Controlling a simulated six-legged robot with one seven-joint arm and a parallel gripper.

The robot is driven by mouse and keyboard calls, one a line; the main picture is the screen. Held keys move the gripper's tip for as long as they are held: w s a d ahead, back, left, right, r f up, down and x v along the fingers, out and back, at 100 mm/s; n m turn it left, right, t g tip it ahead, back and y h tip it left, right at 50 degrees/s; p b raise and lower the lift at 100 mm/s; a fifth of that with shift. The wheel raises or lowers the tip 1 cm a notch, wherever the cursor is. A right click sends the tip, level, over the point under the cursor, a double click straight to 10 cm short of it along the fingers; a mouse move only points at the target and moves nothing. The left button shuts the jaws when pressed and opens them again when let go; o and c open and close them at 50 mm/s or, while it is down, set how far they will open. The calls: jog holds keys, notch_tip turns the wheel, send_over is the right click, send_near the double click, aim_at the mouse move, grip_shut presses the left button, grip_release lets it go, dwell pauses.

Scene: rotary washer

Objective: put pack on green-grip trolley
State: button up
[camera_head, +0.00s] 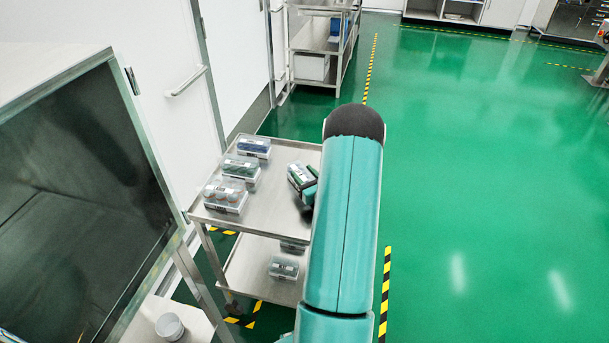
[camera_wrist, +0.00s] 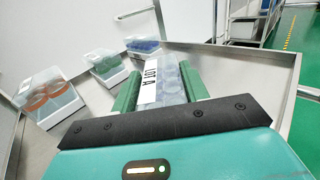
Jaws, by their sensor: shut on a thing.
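The pack (camera_wrist: 160,72) is a clear box with a white label reading LOT A. It is between the green fingers of my gripper (camera_wrist: 162,88), which is shut on it. In the head view the held pack (camera_head: 297,176) is at the right part of a steel trolley's top shelf (camera_head: 268,203). I cannot tell whether it touches the shelf. My arm hides the trolley's right side, and no green grip shows on the trolley.
Clear boxes with blue (camera_head: 253,148), green (camera_head: 241,169) and orange (camera_head: 225,196) contents stand along the top shelf's left edge. A box (camera_head: 284,268) is on the lower shelf. A glass-fronted cabinet (camera_head: 75,190) is at left. Another trolley (camera_head: 318,40) stands behind. Green floor is clear at right.

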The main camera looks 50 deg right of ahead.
jog(key=shift+f, duration=0.1)
jog(key=o, duration=1)
jog(key=shift+o, duration=0.2)
jog(key=v, duration=1.2)
